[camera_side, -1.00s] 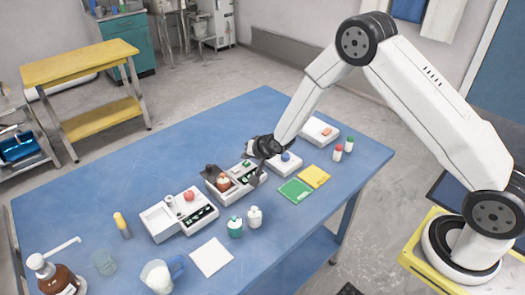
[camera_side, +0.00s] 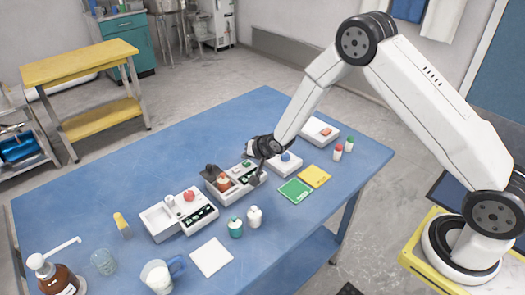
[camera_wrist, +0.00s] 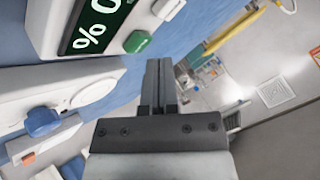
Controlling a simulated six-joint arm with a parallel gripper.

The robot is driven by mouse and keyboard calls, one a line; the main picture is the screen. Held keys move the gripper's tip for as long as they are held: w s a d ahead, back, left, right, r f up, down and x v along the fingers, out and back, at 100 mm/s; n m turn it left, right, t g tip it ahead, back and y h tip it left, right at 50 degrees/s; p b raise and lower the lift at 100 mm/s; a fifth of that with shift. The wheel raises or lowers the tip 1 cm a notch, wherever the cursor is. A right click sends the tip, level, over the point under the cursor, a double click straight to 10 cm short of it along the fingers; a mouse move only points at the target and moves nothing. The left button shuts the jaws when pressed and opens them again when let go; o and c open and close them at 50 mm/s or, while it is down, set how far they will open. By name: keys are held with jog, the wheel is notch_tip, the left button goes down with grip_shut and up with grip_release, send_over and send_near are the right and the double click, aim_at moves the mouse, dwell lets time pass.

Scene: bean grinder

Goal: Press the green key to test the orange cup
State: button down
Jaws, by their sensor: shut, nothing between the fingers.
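The middle white unit (camera_side: 232,192) in the side view has an orange-brown cup (camera_side: 223,184) in its left bay. A small green key (camera_side: 247,164) is on the unit's far right part. In the wrist view the green key (camera_wrist: 137,41) is beside a dark display (camera_wrist: 98,22) that reads "% 0", partly cut off. My gripper (camera_side: 258,179) is low at the right end of the unit. In the wrist view my gripper (camera_wrist: 159,64) is shut and empty, with the key to the left of its fingertips. Whether the fingers touch anything cannot be told.
A left unit (camera_side: 160,222) holds a red item. A white box with a blue knob (camera_side: 287,156) and one with an orange piece (camera_side: 321,130) stand to the right. The table's far left is clear.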

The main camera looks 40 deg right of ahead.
aim_at(248, 165)
jog(key=shift+f, duration=0.9)
dwell(1.4)
jog(key=shift+r, duration=0.9)
jog(key=shift+r, duration=2.5)
